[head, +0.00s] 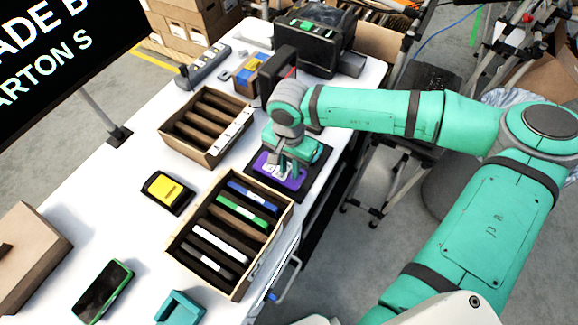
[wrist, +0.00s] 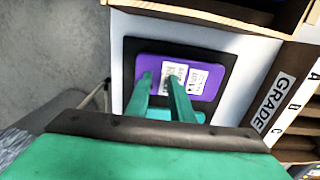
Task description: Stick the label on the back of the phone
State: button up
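The phone (wrist: 212,63) lies back up on a black mat (wrist: 222,50), its back purple. It also shows in the head view (head: 292,184), partly hidden by my gripper. In the wrist view, two white printed labels show over the phone's back: one label (wrist: 173,72) near my fingertips and another label (wrist: 201,79) to its right. I cannot tell whether the nearer label lies flat on the phone or just above it. My gripper (wrist: 160,79) points down over the phone, its two green fingers apart with a gap between the tips. It also shows in the head view (head: 288,170).
A divided carton (head: 278,222) with several phones stands close in front of the mat. Another divided carton (head: 170,128) is to the left. A yellow item in a black tray (head: 167,193), a green-edged phone (head: 103,291) and a label printer (head: 314,38) are also on the white table.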

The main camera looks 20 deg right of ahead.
aim_at(289, 174)
dwell(0.6)
notch_tip(289, 174, up, 17)
dwell(1.2)
jog(key=shift+f, duration=0.15)
